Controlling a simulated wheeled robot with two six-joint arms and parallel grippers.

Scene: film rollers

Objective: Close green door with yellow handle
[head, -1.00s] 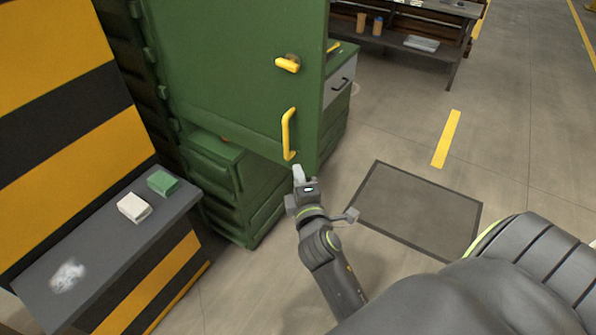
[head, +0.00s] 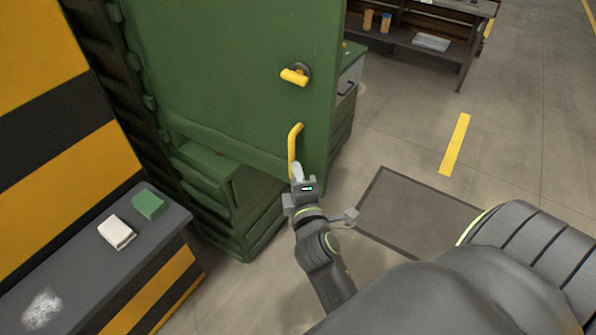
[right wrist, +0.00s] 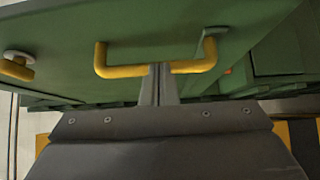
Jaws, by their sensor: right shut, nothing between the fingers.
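The green door (head: 220,80) stands open, swung out from the green cabinet. Its yellow handle (head: 294,146) is a vertical bar near the free edge, with a yellow latch knob (head: 295,75) above it. My right gripper (head: 297,172) is shut and empty at the handle's lower end, overlapping it in the head view. In the right wrist view, the closed fingertips (right wrist: 158,70) reach the middle of the handle bar (right wrist: 130,72); I cannot tell whether they touch it. The handle is not between the fingers. My left gripper is out of view.
A grey ledge (head: 75,260) with a white block (head: 117,232) and a green block (head: 149,205) is at the left. Green drawers (head: 215,185) stand behind the door. A dark floor mat (head: 410,215) lies right of my arm. A shelf bench (head: 425,45) stands farther back.

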